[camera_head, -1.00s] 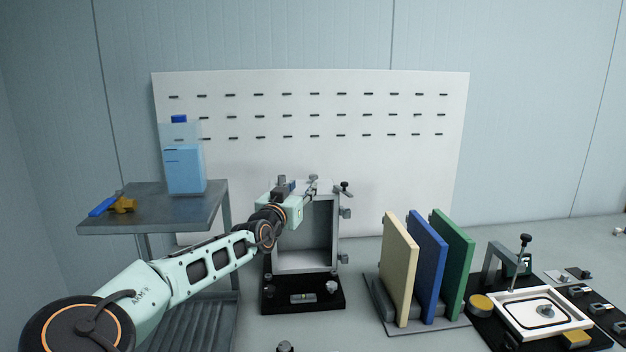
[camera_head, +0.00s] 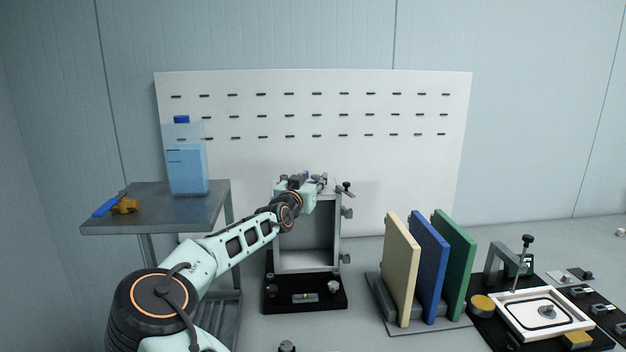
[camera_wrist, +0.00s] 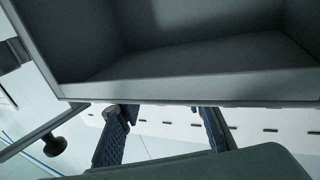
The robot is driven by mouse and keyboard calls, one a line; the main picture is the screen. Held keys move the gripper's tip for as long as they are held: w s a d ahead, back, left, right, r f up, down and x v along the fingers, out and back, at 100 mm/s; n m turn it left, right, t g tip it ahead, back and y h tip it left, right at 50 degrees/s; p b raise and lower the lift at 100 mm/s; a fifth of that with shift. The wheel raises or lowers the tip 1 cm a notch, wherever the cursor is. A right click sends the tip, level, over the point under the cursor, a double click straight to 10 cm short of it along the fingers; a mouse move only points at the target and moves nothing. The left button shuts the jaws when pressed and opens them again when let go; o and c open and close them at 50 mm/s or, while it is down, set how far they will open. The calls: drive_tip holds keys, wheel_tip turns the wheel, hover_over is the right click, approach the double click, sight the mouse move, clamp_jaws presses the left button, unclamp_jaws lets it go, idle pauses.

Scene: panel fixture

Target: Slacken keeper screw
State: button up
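The panel fixture (camera_head: 337,235) is a grey open-fronted box frame on a black base. A dark-knobbed screw (camera_head: 346,188) stands at its top right corner; I take it for the keeper screw. A dark round knob (camera_wrist: 54,146) also shows at the lower left in the wrist view, apart from my fingers. My gripper (camera_head: 318,181) is at the fixture's top edge, just left of the screw. The box interior (camera_wrist: 190,60) fills the upper wrist view.
Small grey blocks (camera_head: 347,212) stick out on the fixture's right side. Yellow, blue and green panels (camera_head: 428,262) stand in a rack to the right. A side table (camera_head: 150,215) with a blue bottle (camera_head: 187,165) is at left. A white slotted board (camera_head: 400,165) stands behind.

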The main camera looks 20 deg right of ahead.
clamp_jaws()
drive_tip(key=shift+s+d+n+t+y+b, duration=0.2)
drive_tip(key=shift+n+t+y+b, duration=0.5)
drive_tip(key=shift+y+b, duration=0.6)
drive_tip(key=shift+s+d+n+t+y+b, duration=0.15)
drive_tip(key=shift+n+t+y+b, duration=0.55)
drive_tip(key=shift+b, duration=0.95)
drive_tip(key=shift+d+n+y, duration=0.1)
drive_tip(key=shift+n+y, duration=0.2)
drive_tip(key=shift+d+r+n+t+y+b, duration=0.15)
drive_tip(key=shift+n+t+y+b, duration=0.25)
drive_tip(key=shift+n+y, duration=0.6)
drive_tip(key=shift+n+y+p, duration=0.4)
drive_tip(key=shift+y+p, duration=0.05)
drive_tip(key=shift+y, duration=0.65)
drive_tip(key=shift+o, duration=0.9)
unclamp_jaws()
